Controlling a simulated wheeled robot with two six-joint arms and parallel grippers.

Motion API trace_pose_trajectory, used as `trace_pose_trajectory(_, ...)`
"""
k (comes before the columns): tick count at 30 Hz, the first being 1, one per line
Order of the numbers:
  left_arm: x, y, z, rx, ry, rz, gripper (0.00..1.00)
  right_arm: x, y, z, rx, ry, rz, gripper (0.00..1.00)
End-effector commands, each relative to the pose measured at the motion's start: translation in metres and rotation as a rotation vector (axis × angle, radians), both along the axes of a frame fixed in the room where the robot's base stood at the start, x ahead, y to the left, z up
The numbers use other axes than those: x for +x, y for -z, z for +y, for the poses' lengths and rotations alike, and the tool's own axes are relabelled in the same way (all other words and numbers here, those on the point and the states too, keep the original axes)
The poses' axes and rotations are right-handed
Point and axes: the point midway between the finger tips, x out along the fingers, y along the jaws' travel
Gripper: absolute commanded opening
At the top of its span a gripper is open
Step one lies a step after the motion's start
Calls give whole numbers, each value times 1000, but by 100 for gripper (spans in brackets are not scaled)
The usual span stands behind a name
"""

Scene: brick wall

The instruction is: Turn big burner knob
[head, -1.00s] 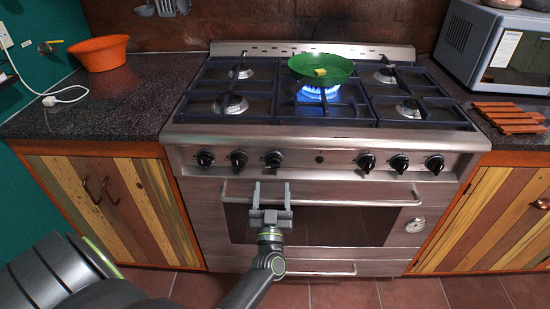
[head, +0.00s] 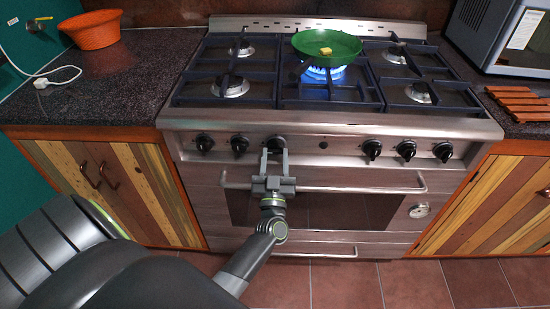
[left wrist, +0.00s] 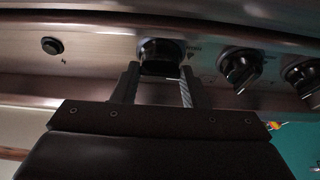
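The stove's front panel carries several black knobs. The knob just left of the panel's middle (head: 278,144) is partly hidden behind my left gripper (head: 277,153). My left gripper is open, with one finger on either side of that knob. In the left wrist view the same knob (left wrist: 161,56) shows between the two fingertips (left wrist: 158,82), which reach its edge; I cannot tell whether they touch it. The middle burner (head: 325,73) burns with a blue flame under a green pan (head: 327,45) that holds a yellow piece. My right gripper is not in view.
Two more knobs stand left of the gripper (head: 239,145), and several stand at the right (head: 406,150). The oven handle (head: 350,189) runs below the panel. An orange bowl (head: 92,30) is on the left counter, a microwave (head: 500,35) on the right one.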

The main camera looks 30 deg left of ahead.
Motion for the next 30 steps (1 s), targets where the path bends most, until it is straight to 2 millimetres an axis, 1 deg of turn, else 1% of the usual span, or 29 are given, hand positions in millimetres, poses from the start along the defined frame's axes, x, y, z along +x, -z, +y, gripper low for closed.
trace_pose_trajectory(1,0,0,0,0,0,0,21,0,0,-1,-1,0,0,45)
trace_pose_trajectory(2,0,0,0,0,0,0,17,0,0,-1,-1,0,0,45)
trace_pose_trajectory(8,0,0,0,-10,1,-5,17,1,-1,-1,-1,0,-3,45)
trace_pose_trajectory(14,1,-1,-1,-69,1,-41,17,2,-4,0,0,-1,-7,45)
trace_pose_trajectory(20,2,-2,-2,-188,0,-113,17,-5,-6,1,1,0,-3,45)
trace_pose_trajectory(25,2,-2,-3,-322,-1,-196,17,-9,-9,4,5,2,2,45)
trace_pose_trajectory(30,3,-3,-5,-461,0,-280,17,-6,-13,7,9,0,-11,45)
